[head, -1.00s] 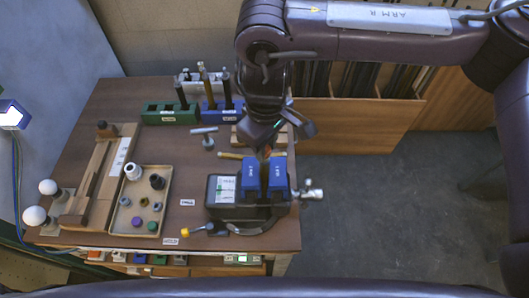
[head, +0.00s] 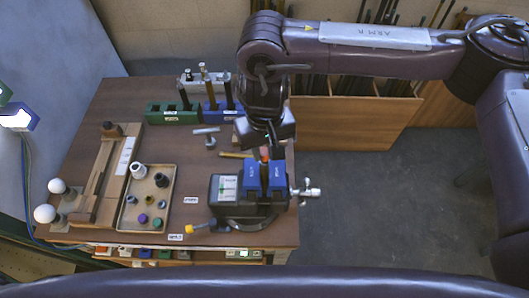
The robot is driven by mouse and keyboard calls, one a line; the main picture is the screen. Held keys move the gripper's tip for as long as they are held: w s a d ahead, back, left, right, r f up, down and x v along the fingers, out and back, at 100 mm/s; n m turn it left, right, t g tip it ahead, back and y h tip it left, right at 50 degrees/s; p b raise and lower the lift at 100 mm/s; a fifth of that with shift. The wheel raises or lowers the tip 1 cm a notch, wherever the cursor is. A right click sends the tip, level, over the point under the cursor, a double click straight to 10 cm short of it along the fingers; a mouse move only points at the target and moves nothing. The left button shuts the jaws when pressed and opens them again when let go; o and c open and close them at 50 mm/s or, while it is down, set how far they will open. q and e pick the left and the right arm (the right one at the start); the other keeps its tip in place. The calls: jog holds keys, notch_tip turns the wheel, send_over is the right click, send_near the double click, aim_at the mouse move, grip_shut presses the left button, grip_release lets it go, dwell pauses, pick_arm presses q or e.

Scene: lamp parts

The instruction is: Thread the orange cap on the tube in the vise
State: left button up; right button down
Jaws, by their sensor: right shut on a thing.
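The vise (head: 228,208), dark with two blue jaw blocks (head: 252,178), stands at the right front of the wooden table. My right gripper (head: 267,150) points down just behind and above the gap between the jaws. It is shut on a small orange-red piece, which I take for the orange cap (head: 264,154); my fingers hide much of it. The tube in the vise cannot be made out; the jaws and gripper cover that spot. I cannot tell whether the cap touches the tube. My left gripper is not in view.
A tan tray (head: 129,219) with several small parts lies left of the vise. A green rack (head: 172,115) and a blue rack (head: 213,112) stand behind. A yellow-tipped tool (head: 195,228) lies in front left. The vise's metal handle (head: 308,192) sticks out past the table's right edge.

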jog(key=shift+s+d+f, duration=0.1)
jog(key=shift+s+f, duration=0.1)
jog(key=shift+f, duration=0.05)
jog(key=shift+r+m+p, duration=0.1)
jog(key=shift+m+p, duration=1.2)
jog(key=shift+m, duration=0.2)
jog(key=c, duration=1.5)
grip_release()
jog(key=shift+o, duration=1)
jog(key=shift+w, duration=0.25)
